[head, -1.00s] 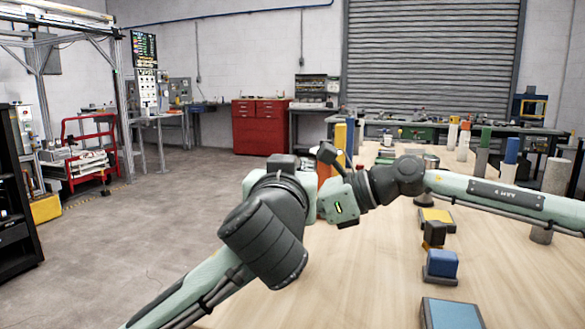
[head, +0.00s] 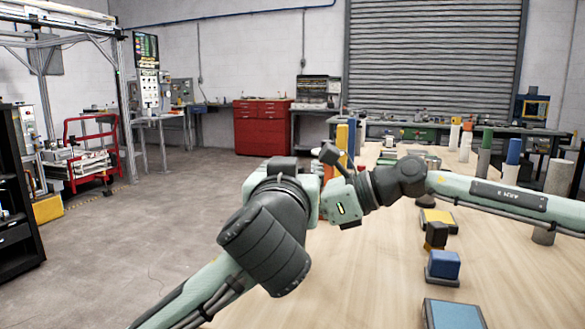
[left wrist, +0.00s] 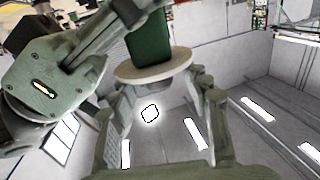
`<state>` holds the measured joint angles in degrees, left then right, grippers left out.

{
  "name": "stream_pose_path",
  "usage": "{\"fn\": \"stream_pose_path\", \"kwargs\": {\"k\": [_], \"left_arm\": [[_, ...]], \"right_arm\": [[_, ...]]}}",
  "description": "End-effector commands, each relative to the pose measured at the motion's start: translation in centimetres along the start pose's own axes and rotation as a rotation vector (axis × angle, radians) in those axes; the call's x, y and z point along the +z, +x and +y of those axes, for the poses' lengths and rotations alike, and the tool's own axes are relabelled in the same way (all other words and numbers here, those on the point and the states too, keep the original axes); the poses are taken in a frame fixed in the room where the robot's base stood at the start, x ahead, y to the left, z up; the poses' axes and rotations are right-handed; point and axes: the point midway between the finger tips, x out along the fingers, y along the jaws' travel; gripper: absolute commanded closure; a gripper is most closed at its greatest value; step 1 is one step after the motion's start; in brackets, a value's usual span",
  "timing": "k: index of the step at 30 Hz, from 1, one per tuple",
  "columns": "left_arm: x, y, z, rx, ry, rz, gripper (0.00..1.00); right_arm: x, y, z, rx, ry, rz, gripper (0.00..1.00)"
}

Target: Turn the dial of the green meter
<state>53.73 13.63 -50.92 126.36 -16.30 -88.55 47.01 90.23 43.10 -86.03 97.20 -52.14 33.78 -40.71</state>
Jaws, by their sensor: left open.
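In the left wrist view, a dark green body (left wrist: 149,42) with a round pale disc (left wrist: 155,68) at its near end shows at the top. It looks like the green meter and its dial. My left gripper (left wrist: 157,84) is open, with one finger on each side of the disc. I cannot tell whether the fingers touch its rim. In the head view, arm links cover the middle, and I cannot make out the left gripper or the green meter there. My right gripper is not visible.
Several upright cylinders stand at the far right, one with a blue top (head: 514,151). The table's front middle is clear.

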Motion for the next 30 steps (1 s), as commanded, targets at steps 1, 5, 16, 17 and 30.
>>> {"fn": "stream_pose_path", "kwargs": {"k": [1, 5, 16, 17, 30], "left_arm": [[0.0, -0.8, 0.1, 0.005, -0.002, 0.000, 0.53], [0.0, -3.4, 0.1, 0.006, -0.003, 0.001, 0.53], [0.0, -10.2, 0.0, 0.002, -0.002, 0.001, 0.53], [0.0, -10.4, 0.0, 0.001, -0.001, 0.001, 0.53], [-0.1, -11.2, -0.1, -0.002, -0.001, 0.001, 0.53]], "right_arm": [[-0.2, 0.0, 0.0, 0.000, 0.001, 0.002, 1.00], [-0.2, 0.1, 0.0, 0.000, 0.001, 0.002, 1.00], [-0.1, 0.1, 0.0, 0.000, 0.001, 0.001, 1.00], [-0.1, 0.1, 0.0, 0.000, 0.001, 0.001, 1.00], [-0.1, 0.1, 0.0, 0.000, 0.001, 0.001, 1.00]]}}
